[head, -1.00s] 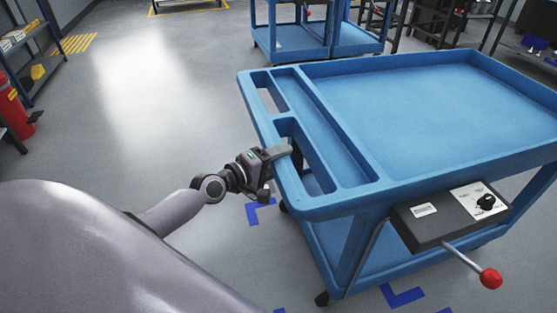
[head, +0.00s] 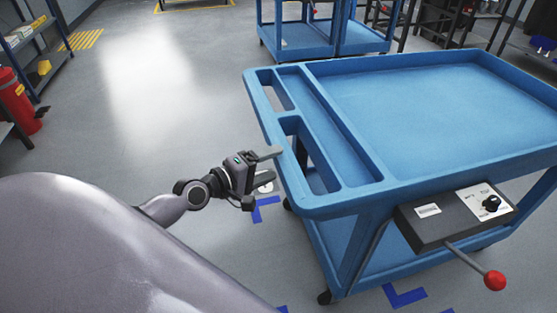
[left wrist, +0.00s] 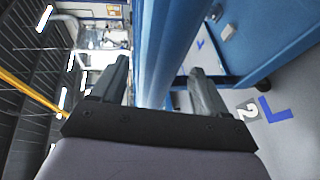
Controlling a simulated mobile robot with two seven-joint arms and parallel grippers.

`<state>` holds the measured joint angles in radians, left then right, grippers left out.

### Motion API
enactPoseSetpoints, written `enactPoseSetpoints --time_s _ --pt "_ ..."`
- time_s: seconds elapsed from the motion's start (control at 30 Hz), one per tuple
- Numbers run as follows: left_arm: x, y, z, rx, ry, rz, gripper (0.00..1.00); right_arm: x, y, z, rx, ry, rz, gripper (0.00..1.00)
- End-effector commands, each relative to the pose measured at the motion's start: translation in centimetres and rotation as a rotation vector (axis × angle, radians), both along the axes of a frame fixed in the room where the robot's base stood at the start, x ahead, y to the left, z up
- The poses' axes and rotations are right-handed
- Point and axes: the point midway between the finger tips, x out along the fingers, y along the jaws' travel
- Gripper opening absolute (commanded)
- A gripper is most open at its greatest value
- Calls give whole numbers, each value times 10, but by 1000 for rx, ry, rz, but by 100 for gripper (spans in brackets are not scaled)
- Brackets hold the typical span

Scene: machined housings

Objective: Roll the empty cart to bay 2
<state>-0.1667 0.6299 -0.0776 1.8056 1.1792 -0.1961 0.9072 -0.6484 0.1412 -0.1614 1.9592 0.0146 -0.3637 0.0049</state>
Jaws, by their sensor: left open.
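The blue cart (head: 430,110) stands upright in the head view, its top tray empty. Its handle rail (head: 270,120) is on the left end. My left gripper (head: 272,166) is open just left of the rail, its fingers pointing at it and a small gap showing. In the left wrist view the blue rail (left wrist: 157,60) shows between and beyond the two open fingers (left wrist: 160,88). Blue corner marks (head: 404,296) lie on the floor by the cart. A floor number 2 (left wrist: 247,112) shows beside a blue mark in the left wrist view. My right gripper is not in view.
A dark control box (head: 430,222) with a red-knobbed lever (head: 494,280) is on the cart's near side. Other blue carts (head: 300,42) stand behind. A red extinguisher (head: 20,103) and shelf (head: 38,45) are at left. The floor between is clear.

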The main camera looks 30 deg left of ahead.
Motion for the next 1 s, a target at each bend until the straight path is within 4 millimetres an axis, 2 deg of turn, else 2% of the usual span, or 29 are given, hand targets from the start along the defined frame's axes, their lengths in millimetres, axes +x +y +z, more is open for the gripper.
enactPoseSetpoints --time_s 0.1,0.3,1.0 --pt "-12 4 1 1 2 0 75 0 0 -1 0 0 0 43" --pt "-21 7 4 0 0 1 75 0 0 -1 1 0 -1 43" --pt "-22 7 4 0 0 0 75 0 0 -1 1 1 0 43"
